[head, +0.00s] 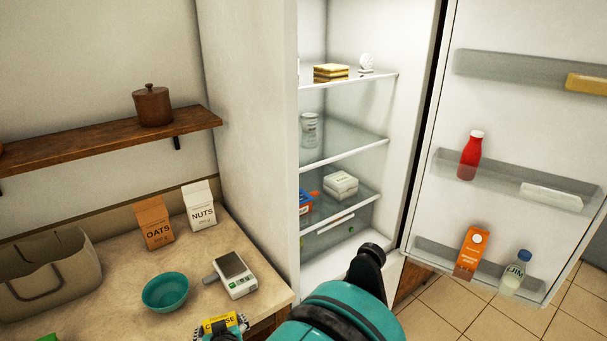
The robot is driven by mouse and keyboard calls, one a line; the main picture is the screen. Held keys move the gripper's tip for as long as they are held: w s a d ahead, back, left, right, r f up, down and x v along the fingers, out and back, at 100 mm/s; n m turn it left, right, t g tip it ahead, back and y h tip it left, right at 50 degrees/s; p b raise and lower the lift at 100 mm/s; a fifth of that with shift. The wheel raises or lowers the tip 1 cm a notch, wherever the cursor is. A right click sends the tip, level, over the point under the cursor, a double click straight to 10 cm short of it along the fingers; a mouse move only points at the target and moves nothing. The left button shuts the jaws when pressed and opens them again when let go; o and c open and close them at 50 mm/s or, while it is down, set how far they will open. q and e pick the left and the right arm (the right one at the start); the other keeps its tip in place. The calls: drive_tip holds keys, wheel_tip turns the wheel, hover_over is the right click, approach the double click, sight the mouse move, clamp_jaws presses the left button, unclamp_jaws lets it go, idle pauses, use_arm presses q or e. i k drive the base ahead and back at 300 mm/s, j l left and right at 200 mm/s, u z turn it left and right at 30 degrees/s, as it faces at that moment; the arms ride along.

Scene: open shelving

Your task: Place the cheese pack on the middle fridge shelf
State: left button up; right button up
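The cheese pack (217,325), yellow with dark lettering, is at the bottom edge over the front of the counter, partly cut off by the frame. Grey and black finger parts of my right gripper (238,323) are close against the pack. Whether they are closed on it cannot be told. My teal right arm fills the bottom centre, before the fridge. The fridge stands open. Its middle shelf (345,152) is glass with a white front edge and holds a pale jar (309,130) at the left; its right part is bare. My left gripper is not in view.
The upper shelf (382,77) holds a layered yellow item (331,72). The lower shelf has a white box (341,185). The open door (520,120) holds bottles and cartons. A teal bowl (165,292), scale (236,275), cartons and basket (45,275) crowd the counter.

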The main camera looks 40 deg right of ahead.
sight(330, 142)
drive_tip(key=l+u, duration=0.1)
drive_tip(key=l, duration=0.7)
drive_tip(key=k+l, duration=0.1)
drive_tip(key=l, duration=0.7)
drive_tip(key=k+l+u, duration=0.15)
drive_tip(key=l, duration=0.65)
drive_tip(key=i, duration=0.05)
